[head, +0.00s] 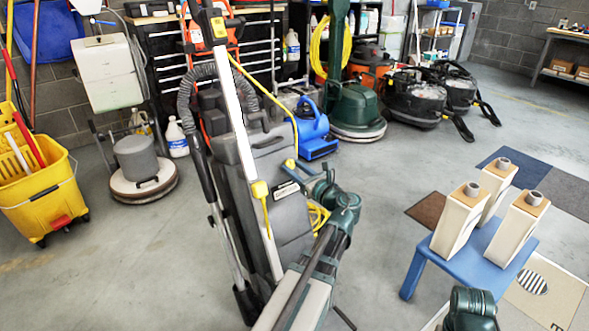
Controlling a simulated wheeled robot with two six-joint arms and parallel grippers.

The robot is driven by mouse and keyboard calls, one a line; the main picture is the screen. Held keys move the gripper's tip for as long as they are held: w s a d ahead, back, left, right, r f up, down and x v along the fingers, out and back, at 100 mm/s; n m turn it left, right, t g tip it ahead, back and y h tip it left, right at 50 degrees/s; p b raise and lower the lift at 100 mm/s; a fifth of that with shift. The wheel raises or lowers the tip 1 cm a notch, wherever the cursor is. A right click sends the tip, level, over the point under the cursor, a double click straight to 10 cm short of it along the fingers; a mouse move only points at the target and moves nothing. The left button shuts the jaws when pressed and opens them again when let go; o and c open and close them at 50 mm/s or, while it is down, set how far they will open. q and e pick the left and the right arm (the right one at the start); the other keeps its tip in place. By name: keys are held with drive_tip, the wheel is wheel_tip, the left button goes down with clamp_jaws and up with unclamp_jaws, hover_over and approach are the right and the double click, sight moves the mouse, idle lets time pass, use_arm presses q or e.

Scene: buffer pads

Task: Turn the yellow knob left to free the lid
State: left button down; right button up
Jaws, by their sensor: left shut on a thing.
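A grey and black upright vacuum (270,205) stands in the middle of the head view. A small yellow knob (290,163) sits at the right edge of its grey front cover, which I take to be the lid (262,150); the cover looks closed. My left gripper (298,167) reaches in from the right of the machine and is shut on the yellow knob. The fingertips are small and partly hidden, so the knob's turn angle cannot be told. My right gripper is out of view.
A blue stool (472,262) with several cream bottle-like containers stands at the right. A yellow mop bucket (45,195) is at the left, a blue blower (315,130) behind the vacuum. A yellow cord (318,215) hangs beside it. Floor in front left is clear.

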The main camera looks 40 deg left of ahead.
use_arm(q)
drive_tip(key=shift+w, duration=0.1)
drive_tip(key=n+g, duration=0.1)
drive_tip(key=n, duration=0.1)
drive_tip(key=n+g, duration=0.1)
drive_tip(key=n, duration=0.1)
drive_tip(key=shift+w+r+n+p, duration=0.1)
drive_tip(key=shift+w+n+p, duration=0.1)
drive_tip(key=shift+n+p, duration=0.2)
drive_tip(key=n+g+p, duration=0.1)
drive_tip(key=n, duration=0.1)
drive_tip(key=n+g, duration=0.1)
drive_tip(key=n, duration=0.2)
drive_tip(key=shift+w+r+n+p, duration=0.1)
drive_tip(key=shift+r+n+p, duration=0.05)
drive_tip(key=shift+n+p, duration=0.2)
drive_tip(key=n+p, duration=0.1)
drive_tip(key=n, duration=0.1)
drive_tip(key=n+g+h+p, duration=0.1)
drive_tip(key=n, duration=0.2)
drive_tip(key=shift+r+g+h, duration=0.2)
drive_tip(key=shift+g+h, duration=0.1)
drive_tip(key=n+h+p, duration=0.1)
drive_tip(key=n+p, duration=0.1)
drive_tip(key=n, duration=0.1)
drive_tip(key=shift+n+g+p, duration=0.3)
drive_tip(key=shift+n+p, duration=0.35)
drive_tip(key=shift+n, duration=0.3)
drive_tip(key=shift+h, duration=0.3)
drive_tip(key=shift+f, duration=0.1)
